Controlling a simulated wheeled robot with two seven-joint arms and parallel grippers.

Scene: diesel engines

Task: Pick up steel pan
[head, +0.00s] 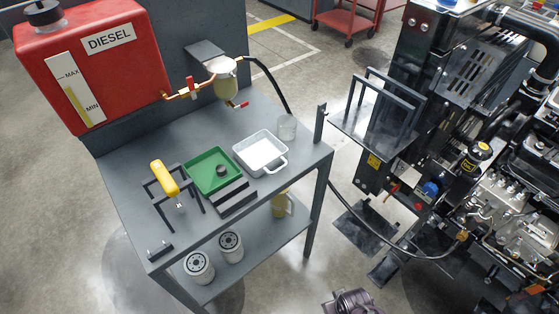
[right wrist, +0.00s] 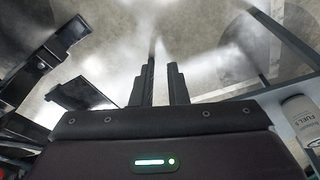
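The steel pan (head: 247,141), a light rectangular tray with a loop handle at its front right, sits on the grey workbench in the head view, near its right edge. No gripper touches it. My right gripper shows in the right wrist view (right wrist: 163,75), its two dark fingers slightly apart with nothing between them. The pan is not recognisable in that view. A dark part at the bottom edge of the head view appears to be my right arm, well below the pan. My left gripper is not in view.
Beside the pan are a green tray (head: 203,183), a clear beaker (head: 287,127) and a dark stand (head: 156,192) with a yellow tool (head: 164,178). A fuel bowl (head: 225,87) hangs behind it. Filters (head: 199,267) stand on the lower shelf. An engine (head: 510,200) is at right.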

